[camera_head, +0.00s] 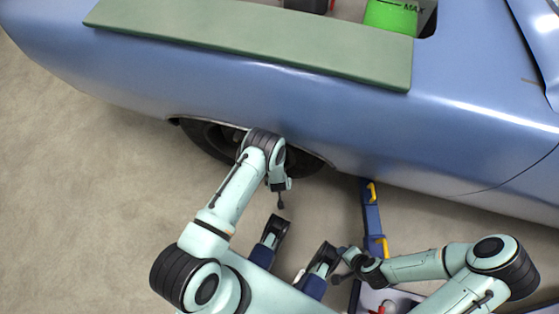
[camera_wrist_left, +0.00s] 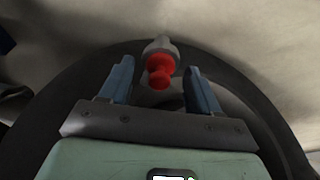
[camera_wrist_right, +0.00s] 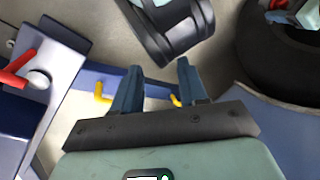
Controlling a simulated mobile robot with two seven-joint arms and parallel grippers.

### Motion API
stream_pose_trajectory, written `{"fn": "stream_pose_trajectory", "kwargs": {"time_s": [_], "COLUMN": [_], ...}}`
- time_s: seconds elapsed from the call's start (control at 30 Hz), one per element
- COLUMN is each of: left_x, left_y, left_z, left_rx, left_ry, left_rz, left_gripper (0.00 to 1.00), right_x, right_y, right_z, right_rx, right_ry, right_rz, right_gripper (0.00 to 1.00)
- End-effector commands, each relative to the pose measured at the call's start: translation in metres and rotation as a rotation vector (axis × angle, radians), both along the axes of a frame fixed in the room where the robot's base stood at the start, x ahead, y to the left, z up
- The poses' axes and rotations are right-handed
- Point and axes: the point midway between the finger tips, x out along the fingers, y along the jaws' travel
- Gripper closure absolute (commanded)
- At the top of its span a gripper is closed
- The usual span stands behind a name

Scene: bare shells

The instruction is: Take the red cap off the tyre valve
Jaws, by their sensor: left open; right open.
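The red cap (camera_wrist_left: 159,72) sits on the end of the grey tyre valve (camera_wrist_left: 160,46) in the left wrist view. The valve stands out in front of the dark tyre (camera_wrist_left: 85,75). My left gripper (camera_wrist_left: 159,80) is open, with one blue finger on each side of the cap and a visible gap to each. In the head view, my left gripper (camera_head: 281,188) is beside the tyre (camera_head: 208,138) under the blue car; the cap and valve cannot be made out there. My right gripper (camera_wrist_right: 160,70) is open and empty, low at the right in the head view (camera_head: 343,270).
The blue car body (camera_head: 330,110) overhangs the tyre, with a green pad (camera_head: 250,42) along its edge. A blue bar with yellow parts (camera_head: 371,215) lies right of the tyre. A tray (camera_head: 398,298) sits near my right arm. Floor at left is clear.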

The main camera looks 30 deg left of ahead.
Motion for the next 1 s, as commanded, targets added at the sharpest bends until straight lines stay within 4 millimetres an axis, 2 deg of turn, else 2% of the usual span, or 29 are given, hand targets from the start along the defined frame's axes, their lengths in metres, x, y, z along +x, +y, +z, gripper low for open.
{"fn": "stream_pose_trajectory", "kwargs": {"time_s": [0.03, 0.2, 0.23, 0.67, 0.83, 1.0], "left_x": [0.000, 0.000, 0.000, 0.000, 0.001, 0.002], "left_y": [0.000, 0.000, 0.000, 0.000, 0.000, 0.000], "left_z": [0.000, 0.001, 0.001, 0.004, 0.020, 0.057], "left_rx": [0.000, 0.000, 0.000, 0.000, 0.000, 0.001], "left_ry": [0.000, 0.000, 0.000, -0.001, -0.002, -0.004], "left_rz": [0.000, 0.000, 0.000, 0.000, -0.001, -0.001], "left_gripper": [0.38, 0.93, 0.97, 0.98, 0.98, 0.98], "right_x": [0.000, 0.000, 0.000, -0.002, -0.009, -0.024], "right_y": [0.000, 0.000, 0.000, 0.001, 0.004, 0.012], "right_z": [0.000, 0.000, 0.000, 0.002, 0.008, 0.022], "right_rx": [0.000, 0.000, 0.000, 0.002, 0.011, 0.031], "right_ry": [0.000, 0.001, 0.001, 0.004, 0.022, 0.062], "right_rz": [0.000, 0.000, 0.000, 0.002, 0.010, 0.027], "right_gripper": [0.57, 0.57, 0.57, 0.57, 0.57, 0.57]}}
